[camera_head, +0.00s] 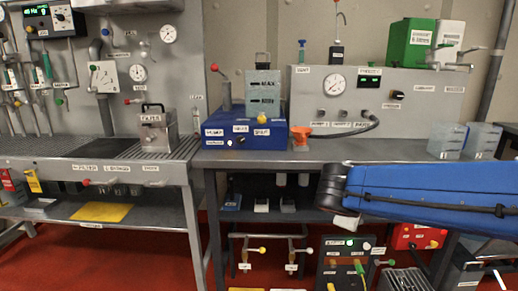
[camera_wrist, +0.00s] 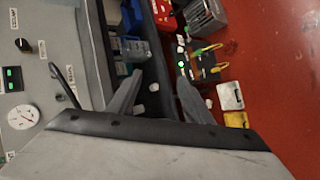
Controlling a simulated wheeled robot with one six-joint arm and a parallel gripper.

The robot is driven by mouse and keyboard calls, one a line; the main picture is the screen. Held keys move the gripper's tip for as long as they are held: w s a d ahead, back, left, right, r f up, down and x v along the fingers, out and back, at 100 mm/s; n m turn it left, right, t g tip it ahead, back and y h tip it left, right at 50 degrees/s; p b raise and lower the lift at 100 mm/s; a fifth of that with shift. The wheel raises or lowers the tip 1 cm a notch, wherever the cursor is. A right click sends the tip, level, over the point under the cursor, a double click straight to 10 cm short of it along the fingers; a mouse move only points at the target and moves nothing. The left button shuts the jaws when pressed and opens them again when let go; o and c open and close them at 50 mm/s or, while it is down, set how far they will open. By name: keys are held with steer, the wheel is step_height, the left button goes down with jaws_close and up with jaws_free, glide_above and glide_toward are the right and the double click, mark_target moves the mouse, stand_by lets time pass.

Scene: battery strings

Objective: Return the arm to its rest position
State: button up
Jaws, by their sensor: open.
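My arm (camera_head: 430,190), a blue link with a black end, reaches in from the right edge of the head view, roughly level and in front of the right bench. My gripper's fingers are not clear in that view. In the wrist view my gripper (camera_wrist: 160,78) shows two grey fingers spread apart with nothing between them. Beyond them lie the bench's lower parts and the red floor, seen turned on their side.
The right bench (camera_head: 400,150) holds a blue unit (camera_head: 245,139), an orange funnel (camera_head: 301,137), a gauge panel (camera_head: 345,97) and clear containers (camera_head: 447,141). A black box with a green light (camera_head: 350,262) stands below. The left bench (camera_head: 95,171) has a grey canister (camera_head: 157,133).

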steer(key=s+d+f+m+g+y, duration=0.1)
steer(key=s+d+f+m+g, duration=0.15)
steer(key=s, duration=0.45)
steer(key=s+d+f+m+g+y, duration=0.1)
steer(key=s+d+f+m+y, duration=0.15)
steer(key=s, duration=0.35)
steer(key=s+a+f+m+y, duration=0.3)
steer(key=s+m, duration=0.2)
steer(key=s, duration=0.3)
steer(key=shift+s+a+f, duration=0.15)
steer(key=shift+a+f, duration=0.2)
steer(key=shift+a, duration=0.05)
